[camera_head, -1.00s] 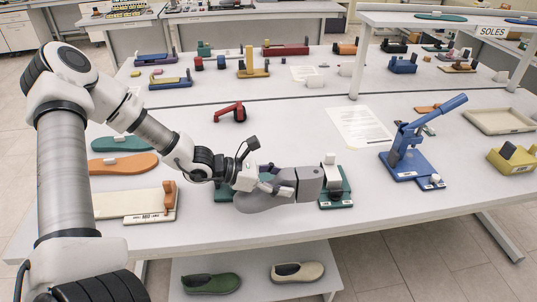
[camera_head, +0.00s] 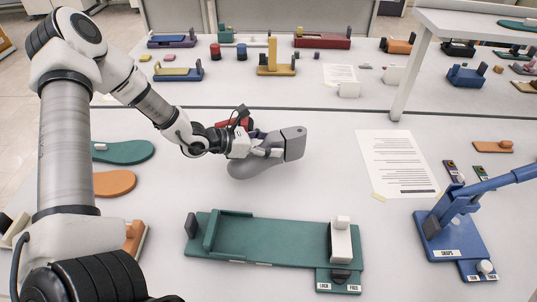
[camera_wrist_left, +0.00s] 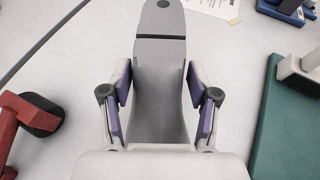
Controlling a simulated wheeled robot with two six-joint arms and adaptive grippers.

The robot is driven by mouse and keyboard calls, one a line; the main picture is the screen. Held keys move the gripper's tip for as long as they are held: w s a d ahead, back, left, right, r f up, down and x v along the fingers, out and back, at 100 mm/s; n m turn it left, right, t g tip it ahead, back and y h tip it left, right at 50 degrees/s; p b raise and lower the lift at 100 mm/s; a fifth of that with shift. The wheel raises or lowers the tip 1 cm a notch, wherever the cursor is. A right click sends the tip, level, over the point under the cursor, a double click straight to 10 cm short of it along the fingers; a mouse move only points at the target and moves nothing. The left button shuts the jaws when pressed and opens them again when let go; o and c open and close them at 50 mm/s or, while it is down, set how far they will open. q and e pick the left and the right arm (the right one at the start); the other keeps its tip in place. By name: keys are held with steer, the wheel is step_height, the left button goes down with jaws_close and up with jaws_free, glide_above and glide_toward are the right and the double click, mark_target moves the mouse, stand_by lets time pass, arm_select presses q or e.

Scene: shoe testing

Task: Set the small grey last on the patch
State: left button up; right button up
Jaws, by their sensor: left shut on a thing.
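The small grey last (camera_head: 257,168) is held by my left gripper (camera_head: 266,146), over the table behind the long green fixture. Its block-like end points right. In the left wrist view the last (camera_wrist_left: 160,62) runs lengthwise between the two purple-padded fingers of the gripper (camera_wrist_left: 160,92), which are shut on it. Its underside is hidden, and I cannot tell whether it touches the table. I cannot make out a marked patch; the last and gripper cover part of the tabletop. My right gripper is not in view.
The green fixture (camera_head: 275,238) lies in front, with a white block at its right. A blue press (camera_head: 455,225) stands at right. A red tool (camera_wrist_left: 25,120) is close left of the gripper. A paper sheet (camera_head: 397,160) lies right, with bare table between.

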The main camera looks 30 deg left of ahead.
arm_select(q)
steer(key=f, duration=0.3)
steer(key=w+f, duration=0.1)
steer(key=f, duration=0.1)
steer(key=shift+a, duration=0.2)
steer(key=shift+s+d+r, duration=0.1)
steer(key=shift+s+r, duration=0.05)
steer(key=shift+s, duration=0.1)
steer(key=o, duration=1)
steer(key=shift+f, duration=0.25)
steer(key=o, duration=0.4)
steer(key=shift+w, duration=0.1)
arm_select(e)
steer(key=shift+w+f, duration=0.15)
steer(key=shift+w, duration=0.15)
